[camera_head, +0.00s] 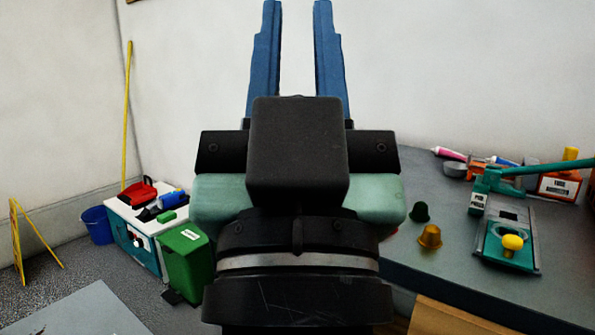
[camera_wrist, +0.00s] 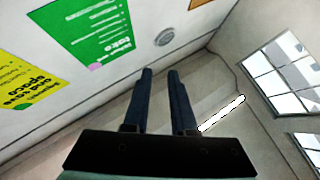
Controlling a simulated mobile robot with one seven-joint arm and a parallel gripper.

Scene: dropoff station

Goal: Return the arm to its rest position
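My gripper (camera_head: 297,55) is raised in the middle of the head view, its two blue fingers pointing up in front of the bare wall. The fingers are apart with nothing between them. In the wrist view my gripper (camera_wrist: 160,78) also shows with a gap between its fingers, facing the upper walls and windows. My wrist and the gripper's dark body hide the middle of the scene in the head view.
A grey table (camera_head: 435,265) at right bears a teal device (camera_head: 507,243), an orange capsule (camera_head: 429,237) and a dark capsule (camera_head: 420,212). At left are a green bin (camera_head: 186,262), a blue bucket (camera_head: 97,225) and a white-topped cabinet (camera_head: 128,213). Space around the raised fingers is clear.

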